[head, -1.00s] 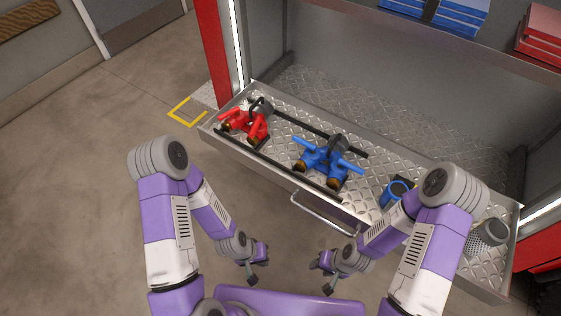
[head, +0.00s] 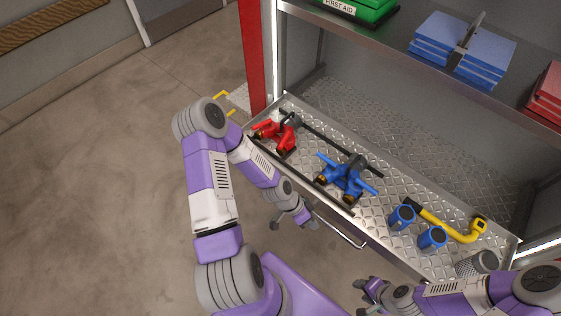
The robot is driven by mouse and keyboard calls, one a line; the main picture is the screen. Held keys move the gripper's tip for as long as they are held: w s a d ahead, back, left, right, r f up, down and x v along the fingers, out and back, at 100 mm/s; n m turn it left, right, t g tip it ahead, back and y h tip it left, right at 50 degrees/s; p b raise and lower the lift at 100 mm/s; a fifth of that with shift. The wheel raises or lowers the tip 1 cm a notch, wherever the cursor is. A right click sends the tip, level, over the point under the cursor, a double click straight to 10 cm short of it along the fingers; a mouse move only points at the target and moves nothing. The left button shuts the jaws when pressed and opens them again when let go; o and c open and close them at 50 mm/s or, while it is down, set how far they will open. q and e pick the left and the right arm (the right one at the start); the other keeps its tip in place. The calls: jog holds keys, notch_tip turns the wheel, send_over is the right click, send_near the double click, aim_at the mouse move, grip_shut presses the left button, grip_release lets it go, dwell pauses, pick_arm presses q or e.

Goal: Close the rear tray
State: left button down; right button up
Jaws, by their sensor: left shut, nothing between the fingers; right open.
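The rear tray (head: 395,252) is a metal drawer with a diamond-plate floor, pulled out from the red-framed compartment. Its bar handle (head: 340,232) runs along the front face. My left gripper (head: 292,226) is shut and empty, in front of the tray's front face and left of the handle; I cannot tell if it touches. My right gripper (head: 362,292) is open and empty, lower in the picture, in front of the tray's right half.
The tray holds a red fitting (head: 279,133), a blue fitting (head: 346,178), two blue couplings (head: 402,217), a yellow pipe (head: 458,234) and a grey strainer (head: 482,263). A shelf (head: 400,45) with a green first aid case hangs above. Floor is clear at left.

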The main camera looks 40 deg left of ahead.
pick_arm(q)
jog(key=s+a+r+m+t+y, duration=0.1)
jog(key=a+r+m, duration=0.25)
jog(key=a, duration=0.45)
jog(key=a+r+m+t, duration=0.1)
jog(key=a+r+m, duration=0.2)
jog(key=a+m, duration=0.35)
jog(key=s+a+r+m+t+y, duration=0.1)
jog(key=a+r+m, duration=0.15)
jog(key=a, duration=0.65)
jog(key=shift+n, duration=0.25)
jog(key=shift+w+d+f+b, duration=0.65)
jog(key=shift+w+f, duration=0.65)
jog(key=shift+w, duration=0.2)
jog(key=shift+w+d+f+b, duration=0.65)
jog(key=shift+w+f, duration=0.6)
jog(key=shift+w, duration=0.25)
jog(key=shift+w+d+f+b, duration=0.65)
jog(key=shift+w+f, duration=0.65)
jog(key=shift+w, duration=0.2)
pick_arm(e)
jog(key=shift+f, duration=0.85)
pick_arm(q)
jog(key=shift+w, duration=0.1)
